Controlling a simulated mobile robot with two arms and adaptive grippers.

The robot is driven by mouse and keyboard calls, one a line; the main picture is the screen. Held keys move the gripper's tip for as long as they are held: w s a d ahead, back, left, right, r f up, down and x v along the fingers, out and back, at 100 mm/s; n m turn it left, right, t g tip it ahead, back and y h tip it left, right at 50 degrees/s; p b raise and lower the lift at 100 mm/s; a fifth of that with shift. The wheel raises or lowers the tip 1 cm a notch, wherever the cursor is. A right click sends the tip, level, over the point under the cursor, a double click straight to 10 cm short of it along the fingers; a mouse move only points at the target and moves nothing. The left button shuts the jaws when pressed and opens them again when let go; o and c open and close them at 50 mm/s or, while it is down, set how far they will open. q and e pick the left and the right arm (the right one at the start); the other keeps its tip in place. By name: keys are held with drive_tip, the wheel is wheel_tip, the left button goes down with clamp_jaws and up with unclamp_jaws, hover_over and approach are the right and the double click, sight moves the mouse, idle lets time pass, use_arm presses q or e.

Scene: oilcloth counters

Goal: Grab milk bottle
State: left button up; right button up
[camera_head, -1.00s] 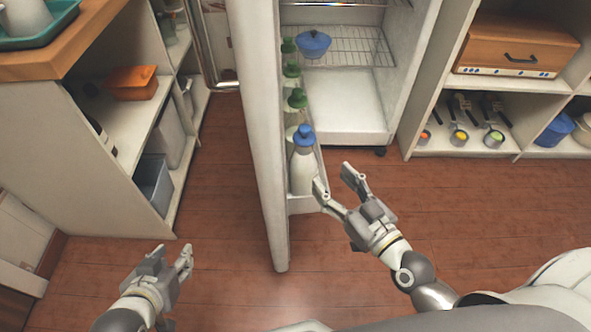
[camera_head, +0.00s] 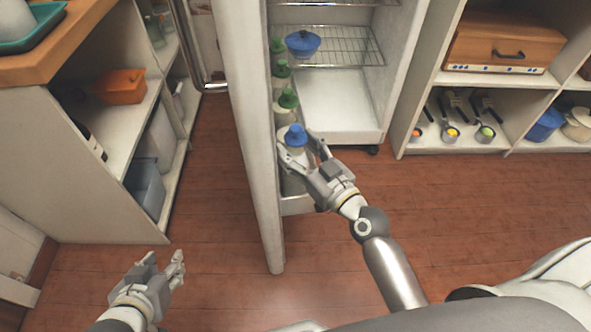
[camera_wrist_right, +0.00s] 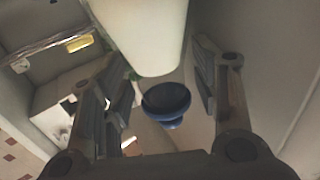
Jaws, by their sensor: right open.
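The milk bottle, white with a blue cap (camera_head: 296,137), stands in the lower door shelf of the open fridge. In the right wrist view its white body (camera_wrist_right: 145,35) is at the top and its blue cap (camera_wrist_right: 165,102) lies below, upside down. My right gripper (camera_head: 299,150) is open at the bottle, with one finger on either side. It also shows in the right wrist view (camera_wrist_right: 160,85), with gaps beside the bottle. The bottle's lower part is mostly hidden in the head view. My left gripper (camera_head: 162,259) is open and empty, low over the floor at the left.
Several green-capped bottles (camera_head: 287,99) stand behind it along the fridge door (camera_head: 258,150). A blue pot (camera_head: 303,44) sits on the wire shelf inside. Shelving units stand left (camera_head: 75,165) and right (camera_head: 424,112). The wooden floor (camera_head: 460,205) at right is clear.

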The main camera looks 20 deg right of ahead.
drive_tip(key=shift+w+a, duration=0.15)
drive_tip(key=shift+w, duration=0.4)
clamp_jaws()
